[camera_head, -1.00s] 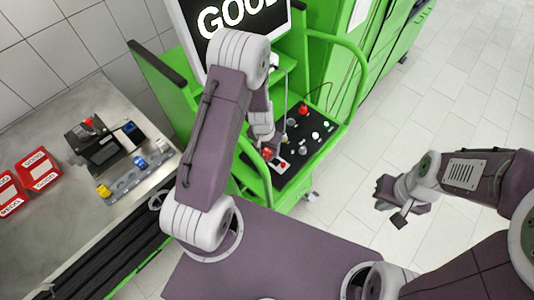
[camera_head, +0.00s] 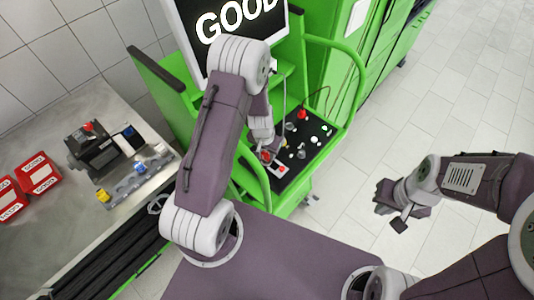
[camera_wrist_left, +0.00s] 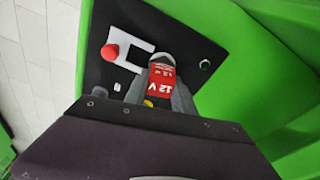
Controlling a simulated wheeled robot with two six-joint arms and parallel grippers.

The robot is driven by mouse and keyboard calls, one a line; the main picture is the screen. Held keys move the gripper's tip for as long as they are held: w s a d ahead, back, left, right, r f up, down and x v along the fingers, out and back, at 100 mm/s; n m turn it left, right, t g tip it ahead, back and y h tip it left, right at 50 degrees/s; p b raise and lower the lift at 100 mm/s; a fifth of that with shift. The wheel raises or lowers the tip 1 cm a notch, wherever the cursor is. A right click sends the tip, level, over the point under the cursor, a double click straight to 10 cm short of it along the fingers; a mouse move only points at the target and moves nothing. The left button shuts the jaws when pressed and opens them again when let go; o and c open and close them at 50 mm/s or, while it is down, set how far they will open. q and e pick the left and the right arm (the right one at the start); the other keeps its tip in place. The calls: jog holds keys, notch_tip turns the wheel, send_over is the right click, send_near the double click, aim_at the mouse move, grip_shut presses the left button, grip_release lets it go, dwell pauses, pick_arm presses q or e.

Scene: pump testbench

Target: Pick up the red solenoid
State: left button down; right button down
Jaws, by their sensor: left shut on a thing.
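The red solenoid (camera_wrist_left: 162,80), a red block with a white "12 V" label, sits between the grey fingers of my left gripper (camera_wrist_left: 160,84) in the left wrist view. The gripper is shut on it. In the head view my left gripper (camera_head: 266,153) is over the near left part of the black panel (camera_head: 290,182), with a bit of the red solenoid (camera_head: 266,157) showing. I cannot tell whether the solenoid touches the panel. My right gripper (camera_head: 393,204) is over the floor at right, away from the solenoid; its jaw opening is unclear.
Beside the solenoid is a red button (camera_wrist_left: 110,52) on a white plate. A red knob (camera_head: 303,114) and several small fittings stand on the panel. Green rails (camera_head: 352,95) and a screen reading "GOOD" (camera_head: 237,20) surround it. A metal table (camera_head: 60,218) with red boxes is at left.

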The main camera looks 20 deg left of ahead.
pick_arm(q)
jog(key=r, duration=0.1)
jog(key=r+p, duration=0.1)
jog(key=r, duration=0.2)
jog(key=shift+w+d+p, duration=0.3)
jog(key=shift+d, duration=0.05)
jog(key=w+d+r+b, duration=0.3)
jog(key=w+d+r, duration=0.3)
jog(key=d, duration=0.2)
jog(key=shift+w+d, duration=0.15)
jog(key=shift+w, duration=0.2)
jog(key=shift+f, duration=0.1)
